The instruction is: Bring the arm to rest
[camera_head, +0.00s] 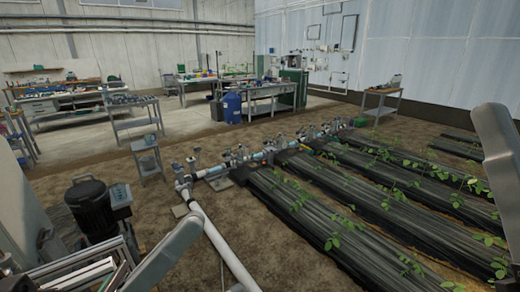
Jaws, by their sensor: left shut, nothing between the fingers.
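My left arm comes in from the bottom left as a pale grey link, and my left gripper (190,226) is small and hard to make out at its far end. It appears shut, with nothing held, above the soil beside the white pipe (222,245). A pale grey link of my right arm stands at the right edge; its gripper is out of view.
A dark pump motor (90,208) stands at the left. The pipe meets a valve manifold (240,158) running to the back right. Black-covered plant rows (340,215) fill the right. Workbenches, a blue drum (232,108) and a small stool (149,158) stand farther back.

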